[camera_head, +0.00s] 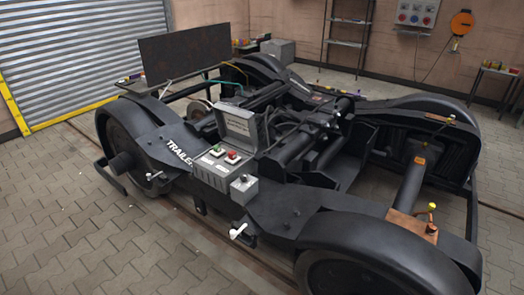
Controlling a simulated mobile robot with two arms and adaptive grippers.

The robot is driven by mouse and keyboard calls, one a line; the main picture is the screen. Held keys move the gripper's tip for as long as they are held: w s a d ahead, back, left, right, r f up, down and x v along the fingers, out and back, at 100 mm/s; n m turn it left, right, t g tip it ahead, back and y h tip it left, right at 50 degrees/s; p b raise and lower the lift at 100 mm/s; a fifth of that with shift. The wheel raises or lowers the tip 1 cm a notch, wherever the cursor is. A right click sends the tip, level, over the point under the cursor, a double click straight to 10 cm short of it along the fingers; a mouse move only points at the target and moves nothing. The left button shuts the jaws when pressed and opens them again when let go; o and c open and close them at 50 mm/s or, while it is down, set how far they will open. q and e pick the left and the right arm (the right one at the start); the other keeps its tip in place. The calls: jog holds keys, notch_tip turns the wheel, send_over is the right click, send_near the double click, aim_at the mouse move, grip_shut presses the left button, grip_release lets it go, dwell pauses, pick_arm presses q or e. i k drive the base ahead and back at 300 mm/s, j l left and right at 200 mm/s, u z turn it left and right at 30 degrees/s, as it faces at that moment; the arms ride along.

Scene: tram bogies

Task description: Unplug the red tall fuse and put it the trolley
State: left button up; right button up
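A small red piece (232,156) sits upright in a grey box (222,170) on the near side of the dark bogie; it may be the red tall fuse, but it is too small to be sure. A similar green piece (217,149) is to its left. The box's grey lid (238,125) stands open behind them. I cannot clearly make out a trolley. Neither of my grippers is in view.
The bogie (165,140), lettered "TRAILER", fills the middle and right. A smaller grey box (244,189) adjoins the fuse box, with a white handle (238,231) below. A table (497,72) stands far right. Paved floor (70,235) is clear at left.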

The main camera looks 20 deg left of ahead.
aim_at(231, 155)
jog(key=i+j+z, duration=0.1)
jog(key=j, duration=0.25)
jog(key=i+j+z, duration=0.1)
jog(key=j, duration=0.3)
jog(key=i+j+z, duration=0.1)
jog(key=i+j, duration=0.15)
jog(key=j, duration=0.15)
jog(key=i+j+z, duration=0.1)
jog(key=j, duration=0.3)
jog(key=i+j+z, duration=0.15)
jog(key=j, duration=0.25)
jog(key=j+z, duration=0.1)
jog(key=j, duration=0.3)
jog(key=i+j, duration=0.1)
jog(key=j, duration=0.2)
jog(key=i+j, duration=0.1)
jog(key=j, duration=0.55)
jog(key=i, duration=0.05)
